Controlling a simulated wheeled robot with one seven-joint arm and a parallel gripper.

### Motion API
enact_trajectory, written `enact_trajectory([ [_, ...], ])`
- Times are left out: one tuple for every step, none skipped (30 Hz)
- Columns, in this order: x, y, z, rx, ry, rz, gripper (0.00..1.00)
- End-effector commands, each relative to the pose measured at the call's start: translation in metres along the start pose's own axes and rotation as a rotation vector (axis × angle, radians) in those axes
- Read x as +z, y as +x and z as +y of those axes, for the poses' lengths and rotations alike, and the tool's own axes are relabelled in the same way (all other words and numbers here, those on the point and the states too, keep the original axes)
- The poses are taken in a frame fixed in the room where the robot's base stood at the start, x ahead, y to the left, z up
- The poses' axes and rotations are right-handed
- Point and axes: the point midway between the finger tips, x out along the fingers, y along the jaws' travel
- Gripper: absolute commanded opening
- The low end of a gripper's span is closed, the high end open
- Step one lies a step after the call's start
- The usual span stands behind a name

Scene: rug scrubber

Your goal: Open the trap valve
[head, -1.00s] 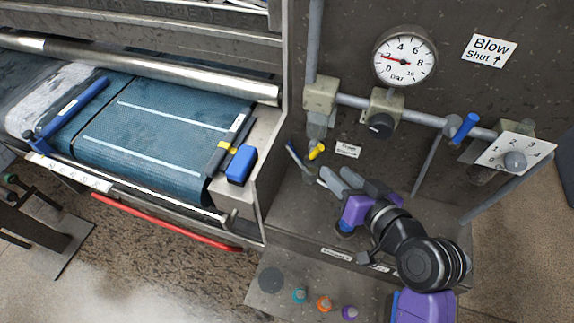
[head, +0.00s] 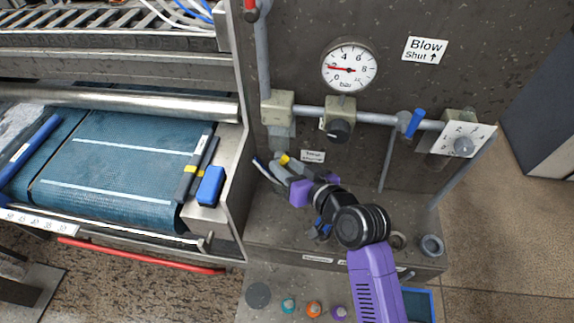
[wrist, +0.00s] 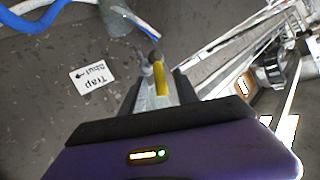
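The trap valve's yellow handle (head: 285,159) is low on the left of the panel, below the grey trap body (head: 279,137) on the pipe. In the wrist view the yellow handle (wrist: 161,80) lies between the fingers of my gripper (wrist: 160,92). In the head view my gripper (head: 284,170) is at the handle and covers part of it. The fingers are close to the handle on both sides, but I cannot tell whether they press on it. A white "Trap Shut" label with an arrow (wrist: 93,76) is beside it; it also shows in the head view (head: 313,156).
A pressure gauge (head: 349,66), a black knob (head: 338,130) and a blue-handled valve (head: 413,123) are on the panel above and right. The belt machine (head: 110,165) stands at left, with a blue block (head: 210,185) on its edge. A blue hose (wrist: 35,20) runs near the gripper.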

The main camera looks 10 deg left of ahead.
Motion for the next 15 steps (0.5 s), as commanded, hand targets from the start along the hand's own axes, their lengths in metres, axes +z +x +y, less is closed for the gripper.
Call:
enact_trajectory([
  [0.0000,0.0000,-0.0001,0.000,0.000,0.000,0.37],
  [-0.0001,-0.0001,0.0000,0.000,0.000,0.000,0.37],
  [-0.0001,-0.0001,0.0000,0.000,0.000,0.000,0.37],
  [-0.0001,-0.0001,0.0000,0.000,0.000,0.000,0.31],
  [-0.0001,-0.0002,0.0000,0.000,0.000,0.000,0.25],
  [-0.0001,-0.0002,0.0000,0.000,0.000,0.000,0.17],
  [-0.0001,-0.0002,0.0000,0.000,0.000,0.000,0.11],
  [-0.0002,-0.0003,0.0000,0.000,0.000,0.000,0.06],
  [-0.0002,-0.0003,0.0000,0.000,0.000,0.000,0.00],
  [-0.0002,-0.0003,0.0000,0.000,0.000,0.000,0.00],
  [-0.0002,-0.0003,0.0000,0.000,0.000,0.000,0.00],
  [-0.0002,-0.0004,0.0001,0.000,0.000,0.000,0.00],
  [-0.0002,-0.0004,0.0000,0.000,0.000,0.000,0.00],
  [-0.0004,-0.0004,0.0000,0.000,0.000,0.000,0.00],
  [-0.0009,-0.0005,-0.0004,0.001,-0.002,-0.001,0.00],
])
